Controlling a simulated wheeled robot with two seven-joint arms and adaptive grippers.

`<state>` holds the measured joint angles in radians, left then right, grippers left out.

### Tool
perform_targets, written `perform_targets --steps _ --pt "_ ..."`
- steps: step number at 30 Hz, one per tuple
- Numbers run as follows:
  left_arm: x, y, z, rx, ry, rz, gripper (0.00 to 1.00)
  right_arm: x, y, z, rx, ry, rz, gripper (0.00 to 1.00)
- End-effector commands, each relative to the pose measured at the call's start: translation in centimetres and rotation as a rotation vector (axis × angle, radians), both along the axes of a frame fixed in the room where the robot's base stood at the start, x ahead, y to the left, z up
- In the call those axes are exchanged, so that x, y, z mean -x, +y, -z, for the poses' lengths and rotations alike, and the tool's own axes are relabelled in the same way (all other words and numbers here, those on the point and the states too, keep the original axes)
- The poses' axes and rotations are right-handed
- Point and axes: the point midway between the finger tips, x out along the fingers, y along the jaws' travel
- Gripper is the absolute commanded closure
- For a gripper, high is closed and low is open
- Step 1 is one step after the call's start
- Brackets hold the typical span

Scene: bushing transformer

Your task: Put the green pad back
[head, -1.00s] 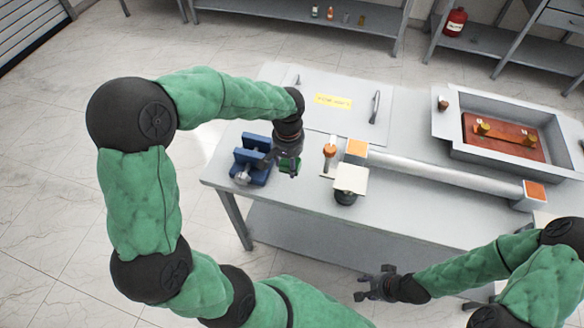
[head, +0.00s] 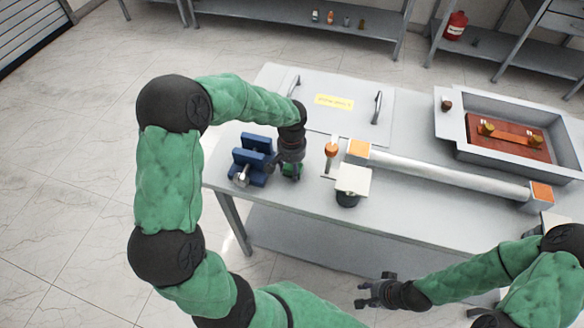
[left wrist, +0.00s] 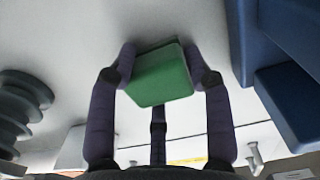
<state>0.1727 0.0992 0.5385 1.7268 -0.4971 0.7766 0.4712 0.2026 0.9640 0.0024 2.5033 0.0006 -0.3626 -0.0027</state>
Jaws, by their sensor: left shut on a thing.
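The green pad (head: 293,168) is between the fingers of my left gripper (head: 291,174), over the table just right of the blue vise (head: 252,160). In the left wrist view the pad (left wrist: 160,80) shows as a green block between the fingertips of my left gripper (left wrist: 165,75), which touch it on both sides. I cannot tell whether the pad touches the table. The vise shows at the right edge of the left wrist view (left wrist: 290,100), apart from the pad. My right gripper (head: 374,291) is empty in front of the table, with its fingers apart.
An orange-topped post (head: 331,149) and a white square plate on a dark base (head: 353,179) stand right of my left gripper. A long grey tube with orange-marked end blocks (head: 440,174) lies across the table. A grey tray (head: 455,150) is at right.

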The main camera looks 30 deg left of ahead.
Motion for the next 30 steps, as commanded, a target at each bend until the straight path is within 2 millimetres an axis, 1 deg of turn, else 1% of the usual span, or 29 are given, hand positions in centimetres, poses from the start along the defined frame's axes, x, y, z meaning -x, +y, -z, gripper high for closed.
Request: perform_targets --steps 5,6,8,9,18,22,26,30 --pt "0.0 0.0 0.3 0.0 0.0 0.0 0.8 0.0 0.0 0.2 0.0 0.0 0.0 0.6" --pt "0.0 0.0 0.4 0.0 0.0 0.0 0.47 0.0 0.0 0.3 0.0 0.0 0.0 0.6" --pt "0.0 0.0 0.3 0.0 0.0 0.0 0.3 0.0 0.0 0.2 0.0 0.0 0.0 0.6" --pt "0.0 0.0 0.3 0.0 0.0 0.0 0.26 0.0 0.0 0.2 0.0 0.0 0.0 0.6" --pt "0.0 0.0 0.2 0.0 0.0 0.0 0.26 0.0 0.0 0.2 0.0 0.0 0.0 0.6" --pt "0.0 0.0 -0.4 0.0 -0.001 0.0 0.26 0.0 0.0 -0.2 0.0 0.0 0.0 0.6" --pt "0.0 0.0 -2.3 0.0 -0.003 -0.001 0.26 0.0 0.0 -0.9 0.0 0.0 0.0 0.6" --pt "-0.1 0.0 -5.2 0.0 -0.004 0.0 0.26 0.0 0.0 -1.8 0.0 0.0 0.0 0.6"
